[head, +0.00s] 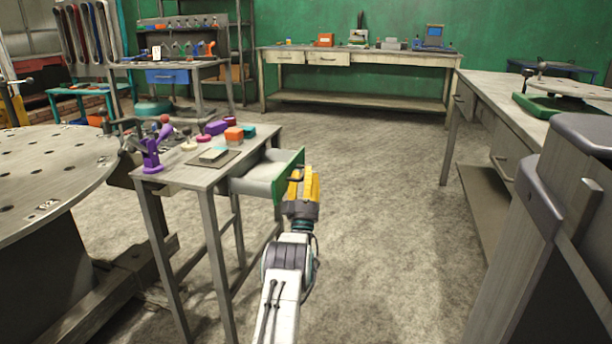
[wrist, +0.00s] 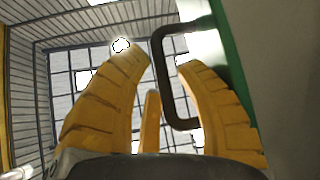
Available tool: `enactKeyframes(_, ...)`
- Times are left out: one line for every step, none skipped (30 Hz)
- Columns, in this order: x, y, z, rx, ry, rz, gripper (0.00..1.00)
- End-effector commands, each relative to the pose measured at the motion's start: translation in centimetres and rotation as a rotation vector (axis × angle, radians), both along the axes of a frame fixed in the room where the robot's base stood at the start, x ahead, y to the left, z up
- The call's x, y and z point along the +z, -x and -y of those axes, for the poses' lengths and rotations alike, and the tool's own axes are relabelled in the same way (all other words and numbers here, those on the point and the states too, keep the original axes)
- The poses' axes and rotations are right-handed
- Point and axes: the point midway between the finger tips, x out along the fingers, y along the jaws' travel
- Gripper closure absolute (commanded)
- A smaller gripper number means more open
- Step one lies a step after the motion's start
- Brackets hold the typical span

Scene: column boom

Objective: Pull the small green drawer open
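The small green drawer (head: 289,176) stands pulled out from the right side of a small grey table, its grey inside showing from above. Its dark handle (wrist: 164,80) is a bracket on the green front in the wrist view. My gripper (head: 303,176) is at the outer face of the drawer front, in the head view. In the wrist view my yellow fingers (wrist: 164,64) are apart, one on each side of the handle bar. The right finger reaches into the space between bar and drawer front. Small gaps show beside the bar; firm contact cannot be told.
The small table (head: 205,172) carries a purple clamp-like item (head: 152,155), an orange block (head: 233,134) and other small items. A round perforated table (head: 40,175) stands at left. A workbench (head: 520,110) stands at right. Floor (head: 385,210) between is clear.

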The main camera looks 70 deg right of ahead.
Motion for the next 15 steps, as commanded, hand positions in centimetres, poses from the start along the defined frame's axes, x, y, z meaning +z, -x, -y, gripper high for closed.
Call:
enactKeyframes(0.0,0.0,0.0,0.0,0.0,0.0,0.69)
enactKeyframes(-0.1,0.0,0.0,0.0,-0.001,0.0,0.69)
enactKeyframes(-0.1,0.0,0.0,0.0,-0.001,0.0,0.69)
enactKeyframes(-0.1,0.0,-0.1,0.0,-0.001,-0.001,0.69)
enactKeyframes(-0.2,0.0,-0.1,0.0,-0.001,-0.001,0.69)
enactKeyframes(-0.3,0.0,-0.2,0.0,-0.002,-0.001,0.69)
enactKeyframes(-0.5,0.0,-0.3,0.0,-0.003,-0.001,0.69)
enactKeyframes(-0.6,0.1,-0.4,0.0,-0.003,-0.001,0.69)
enactKeyframes(-0.8,0.1,-0.6,0.0,-0.003,-0.001,0.69)
enactKeyframes(-1.1,0.2,-0.8,0.0,-0.004,-0.001,0.69)
enactKeyframes(-1.3,0.2,-1.1,0.0,-0.004,-0.001,0.69)
enactKeyframes(-1.6,0.3,-1.4,0.001,-0.004,-0.001,0.69)
enactKeyframes(-1.9,0.3,-1.7,0.0,-0.005,-0.001,0.69)
enactKeyframes(-2.2,0.4,-2.0,0.0,-0.005,-0.001,0.69)
enactKeyframes(-2.6,0.5,-2.4,0.0,-0.006,-0.002,0.69)
